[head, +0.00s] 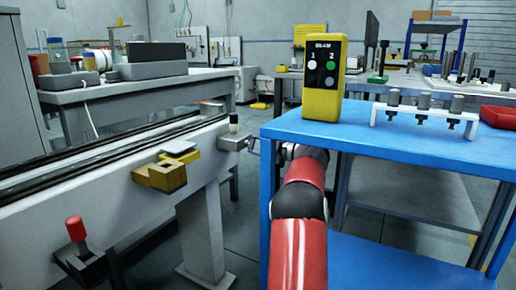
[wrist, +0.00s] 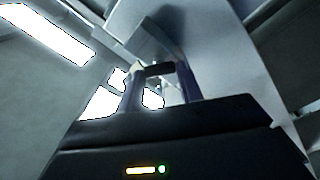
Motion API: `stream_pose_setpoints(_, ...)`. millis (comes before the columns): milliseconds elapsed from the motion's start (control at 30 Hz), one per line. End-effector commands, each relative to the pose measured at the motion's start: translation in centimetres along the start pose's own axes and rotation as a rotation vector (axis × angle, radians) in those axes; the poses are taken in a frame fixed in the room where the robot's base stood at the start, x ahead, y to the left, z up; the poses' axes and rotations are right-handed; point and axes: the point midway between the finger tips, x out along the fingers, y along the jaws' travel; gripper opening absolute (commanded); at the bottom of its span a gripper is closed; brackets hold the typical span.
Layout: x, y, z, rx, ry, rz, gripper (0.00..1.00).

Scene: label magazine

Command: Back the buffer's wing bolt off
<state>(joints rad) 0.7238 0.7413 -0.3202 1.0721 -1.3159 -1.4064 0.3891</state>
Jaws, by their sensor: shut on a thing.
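The buffer (head: 232,140) is a grey block with a dark-capped post at the far right end of the conveyor's side rail. My gripper (head: 253,143) reaches it from the right, mostly hidden behind the blue table's corner and my arm. In the wrist view my gripper's two fingers (wrist: 158,80) point up past a pale grey rail. They are shut on a small dark part between their tips, which fits the wing bolt (wrist: 155,69). Its wings and thread are too dark and blurred to make out.
The conveyor rail (head: 105,172) runs along the left, with a yellow bracket (head: 160,177) and a red-knobbed lever (head: 75,229) on its side. The blue table (head: 400,160) stands close to my arm's right, bearing a yellow control box (head: 322,78), a white rack (head: 424,115) and a red bin (head: 498,117).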

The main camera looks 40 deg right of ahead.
Motion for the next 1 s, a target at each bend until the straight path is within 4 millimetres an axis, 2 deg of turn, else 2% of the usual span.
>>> stream_pose_setpoints(600,0.02,-0.42,0.17,-0.529,0.001,-0.001,0.14)
stream_pose_setpoints(1000,0.01,-0.39,0.15,-0.677,0.001,-0.002,0.14)
